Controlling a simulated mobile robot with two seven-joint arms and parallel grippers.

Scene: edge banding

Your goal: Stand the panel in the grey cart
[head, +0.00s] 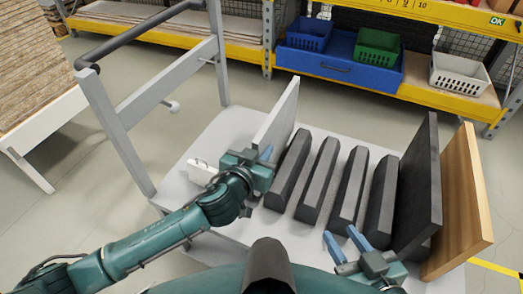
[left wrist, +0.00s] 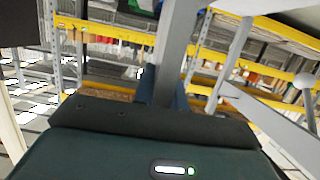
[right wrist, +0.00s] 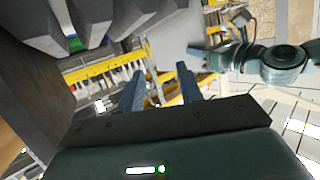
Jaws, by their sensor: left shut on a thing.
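The grey cart (head: 223,137) has a pale flat bed with several dark ridged dividers (head: 318,180) and a tall handle frame at its left. A light grey panel (head: 278,115) stands upright and on edge over the bed, left of the dividers. My left gripper (head: 266,154) is shut on the near edge of this panel, which also shows between the fingers in the left wrist view (left wrist: 176,60). Whether its lower edge touches the bed is hidden. My right gripper (head: 345,243) is open and empty at the cart's near side; its spread fingers show in the right wrist view (right wrist: 160,88).
A dark panel (head: 420,180) and a wood-coloured panel (head: 460,200) stand at the cart's right. A small white piece (head: 202,172) lies on the bed at left. Behind is a yellow shelf with blue (head: 309,34), green (head: 377,50) and white (head: 459,76) bins. Boards are stacked at far left.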

